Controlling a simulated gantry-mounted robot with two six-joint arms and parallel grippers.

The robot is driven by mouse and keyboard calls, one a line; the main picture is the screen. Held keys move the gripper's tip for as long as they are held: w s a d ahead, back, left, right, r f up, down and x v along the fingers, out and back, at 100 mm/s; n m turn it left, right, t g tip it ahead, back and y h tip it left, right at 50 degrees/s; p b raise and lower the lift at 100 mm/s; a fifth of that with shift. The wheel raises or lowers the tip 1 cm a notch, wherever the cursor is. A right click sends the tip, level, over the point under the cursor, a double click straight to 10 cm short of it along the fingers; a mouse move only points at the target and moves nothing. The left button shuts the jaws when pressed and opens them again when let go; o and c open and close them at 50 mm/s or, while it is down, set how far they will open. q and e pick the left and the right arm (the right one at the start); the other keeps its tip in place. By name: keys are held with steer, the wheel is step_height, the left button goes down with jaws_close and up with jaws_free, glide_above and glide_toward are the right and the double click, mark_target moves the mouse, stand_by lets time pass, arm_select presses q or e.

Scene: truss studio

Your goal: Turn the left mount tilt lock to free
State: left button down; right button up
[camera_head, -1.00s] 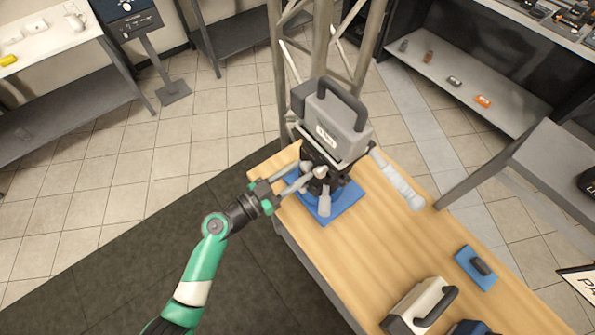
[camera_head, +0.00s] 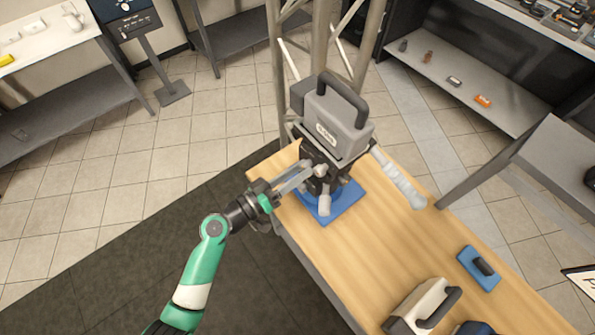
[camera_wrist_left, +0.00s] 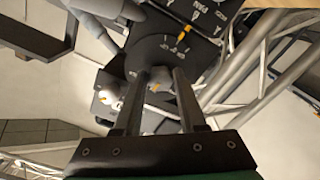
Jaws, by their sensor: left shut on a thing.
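The mount (camera_head: 317,152) is a dark head on a blue base plate (camera_head: 347,207) on the wooden table, with a grey handled box (camera_head: 337,122) on top. My left gripper (camera_head: 308,173) reaches its side from the left. In the left wrist view, its two fingers (camera_wrist_left: 158,78) close around a small grey knob (camera_wrist_left: 157,73), the tilt lock, with a yellow mark on it. Behind the knob is a dark round plate (camera_wrist_left: 172,50) with white markings and a yellow pointer; the lettering by the knob is too small to read surely. My right gripper is in neither view.
A light grey handle (camera_head: 400,183) sticks out from the mount to the right. A blue block (camera_head: 479,267) and a white handled case (camera_head: 424,305) lie on the table's near right. A metal truss (camera_head: 322,50) stands behind. The table's middle is clear.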

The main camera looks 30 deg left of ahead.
arm_select(q)
steer(key=n, duration=0.5)
steer(key=shift+r+n+p, duration=0.15)
steer(key=shift+n+p, duration=0.15)
steer(key=shift+p, duration=0.05)
steer(key=n+p, duration=0.1)
steer(key=n, duration=0.4)
steer(key=shift+d+r+n, duration=0.1)
steer(key=shift+n, duration=0.3)
steer(key=shift+c, duration=2.3)
jaws_free()
steer(key=shift+s, duration=0.1)
steer(key=v, duration=1.1)
steer(key=shift+s+p, duration=0.25)
steer(key=shift+p, duration=0.2)
